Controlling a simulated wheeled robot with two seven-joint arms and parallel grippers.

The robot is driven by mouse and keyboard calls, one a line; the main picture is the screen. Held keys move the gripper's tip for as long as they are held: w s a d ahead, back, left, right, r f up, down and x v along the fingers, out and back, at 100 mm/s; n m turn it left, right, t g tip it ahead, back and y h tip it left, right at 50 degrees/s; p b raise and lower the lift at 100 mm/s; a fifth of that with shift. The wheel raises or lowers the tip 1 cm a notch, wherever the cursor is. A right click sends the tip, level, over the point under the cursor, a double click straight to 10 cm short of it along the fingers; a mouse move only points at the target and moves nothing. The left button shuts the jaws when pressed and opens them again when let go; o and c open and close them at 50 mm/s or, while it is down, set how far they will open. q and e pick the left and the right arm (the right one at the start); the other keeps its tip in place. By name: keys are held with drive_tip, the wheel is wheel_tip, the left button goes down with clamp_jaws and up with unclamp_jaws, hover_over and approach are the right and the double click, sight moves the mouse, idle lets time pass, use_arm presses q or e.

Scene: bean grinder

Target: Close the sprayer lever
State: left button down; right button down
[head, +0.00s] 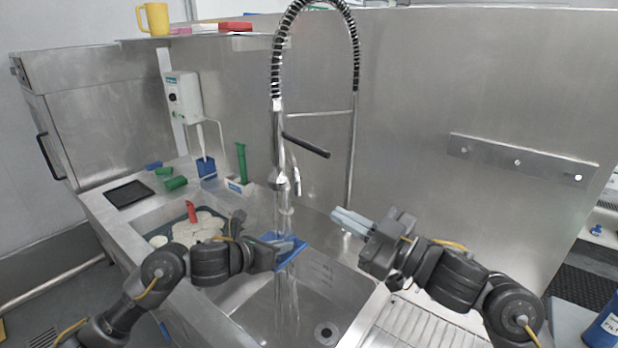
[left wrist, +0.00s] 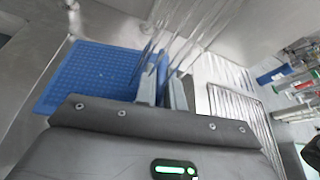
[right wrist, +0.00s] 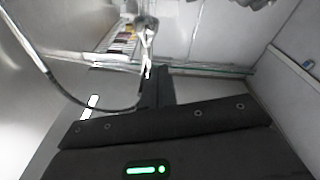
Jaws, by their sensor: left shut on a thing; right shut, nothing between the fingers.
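The sprayer (head: 283,182) hangs below the tall faucet's spring hose in the head view. A slim metal lever (head: 297,178) stands out on its right side, and streaks of water fall from it into the sink. My left gripper (head: 280,255) is shut on a blue, grid-patterned rectangular piece (left wrist: 95,72), held under the water. My right gripper (head: 350,221) is shut and empty, right of and below the sprayer, apart from it. The faucet's sprayer also shows beyond the right fingers in the right wrist view (right wrist: 147,35).
A black bar (head: 306,146) sticks out from the faucet. The sink's left basin holds pale plates (head: 200,228) and a red item (head: 192,211). Green and blue items lie on the back left counter. A ribbed drainboard (head: 415,328) lies right of the sink.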

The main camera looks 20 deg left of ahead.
sight(306, 145)
use_arm(q)
drive_tip(key=shift+r, duration=0.1)
use_arm(e)
drive_tip(key=w+a+r+n+t, duration=0.1)
drive_tip(key=w+a+r+n, duration=0.1)
drive_tip(key=n, duration=0.9)
drive_tip(key=w+a+r+n+t+y, duration=0.1)
drive_tip(key=a+r+n, duration=0.4)
drive_tip(key=n, duration=0.7)
drive_tip(key=shift+w+n+t, duration=0.3)
drive_tip(key=shift+w+t, duration=0.35)
drive_tip(key=shift+t, duration=0.15)
drive_tip(key=shift+r, duration=0.2)
